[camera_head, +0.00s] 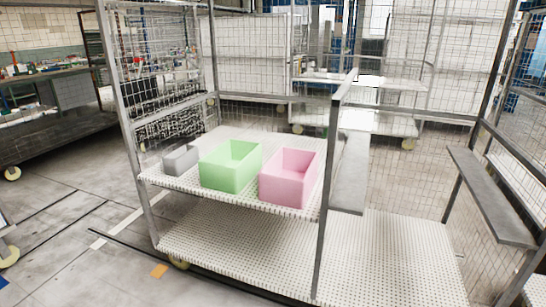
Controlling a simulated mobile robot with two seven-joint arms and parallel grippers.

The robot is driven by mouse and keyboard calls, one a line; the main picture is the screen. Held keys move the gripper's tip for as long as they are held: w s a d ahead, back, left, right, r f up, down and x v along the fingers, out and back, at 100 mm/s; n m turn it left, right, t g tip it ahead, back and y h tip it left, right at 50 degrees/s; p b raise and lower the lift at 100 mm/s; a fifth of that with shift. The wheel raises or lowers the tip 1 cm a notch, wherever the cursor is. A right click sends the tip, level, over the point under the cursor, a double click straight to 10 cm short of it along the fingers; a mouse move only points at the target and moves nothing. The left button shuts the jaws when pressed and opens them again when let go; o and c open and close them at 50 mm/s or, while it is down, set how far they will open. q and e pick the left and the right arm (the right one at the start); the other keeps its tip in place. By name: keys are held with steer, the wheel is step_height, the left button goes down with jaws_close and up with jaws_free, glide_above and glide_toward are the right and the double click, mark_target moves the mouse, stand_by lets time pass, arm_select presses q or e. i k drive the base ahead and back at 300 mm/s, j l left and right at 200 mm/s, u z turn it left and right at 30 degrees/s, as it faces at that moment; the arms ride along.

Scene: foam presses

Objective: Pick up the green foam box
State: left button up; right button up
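The green foam box (226,171) is open at the top and stands upright on the white perforated upper shelf (256,201) of a metal rack. It is in the middle of a row of three boxes, near the shelf's front edge. A pink box (287,185) stands close on its right, and a smaller grey box (180,159) stands on its left. Neither of my grippers shows in the head view.
A metal post (324,190) rises in front of the shelf, right of the pink box. A lower perforated shelf (240,250) is empty. Wire mesh encloses the rack's back. Grey ledges (490,195) stand at the right. The floor at front left is mostly clear.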

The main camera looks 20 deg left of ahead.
mark_target(228, 168)
steer(key=i+j, duration=0.15)
steer(key=j, duration=0.25)
steer(key=i+j+z, duration=0.15)
steer(key=j, duration=0.2)
steer(key=i+j, duration=0.15)
steer(key=j, duration=0.25)
steer(key=i+j+z, duration=0.1)
steer(key=j, duration=0.3)
steer(key=i+j+z, duration=0.1)
steer(key=j, duration=0.3)
steer(key=i+j, duration=0.15)
steer(key=j, duration=0.25)
